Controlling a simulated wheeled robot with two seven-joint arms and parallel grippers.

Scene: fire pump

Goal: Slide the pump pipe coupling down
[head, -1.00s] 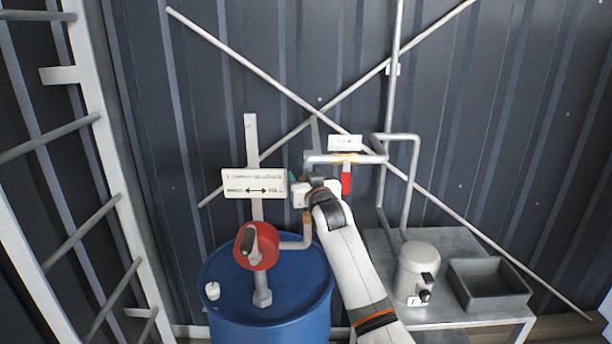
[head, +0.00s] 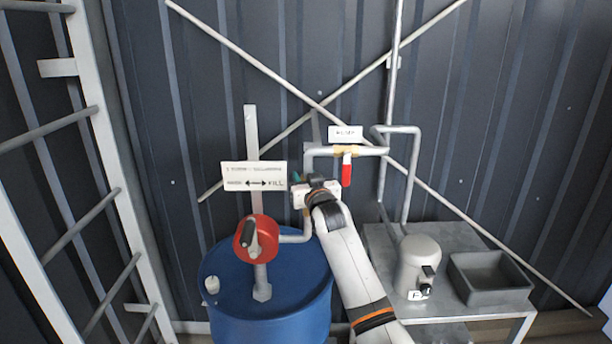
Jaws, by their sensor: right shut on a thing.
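My right gripper (head: 303,193) is at the pipe between the red hand pump and the valve pipe. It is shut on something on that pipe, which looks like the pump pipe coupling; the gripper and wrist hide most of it. A small teal-green part (head: 296,178) shows just above the gripper. The pump pipe (head: 306,226) runs down below the gripper and bends left to the red pump (head: 256,239). Above, the grey upper pipe (head: 318,151) leads right to a brass valve with a red handle (head: 347,174). My left gripper is not in view.
A blue barrel (head: 270,318) stands under the pump. A white sign (head: 254,176) is left of the gripper. A metal table (head: 450,243) at right holds a grey motor-like unit (head: 418,266) and a dark bin (head: 489,277). A ladder (head: 100,200) stands at left.

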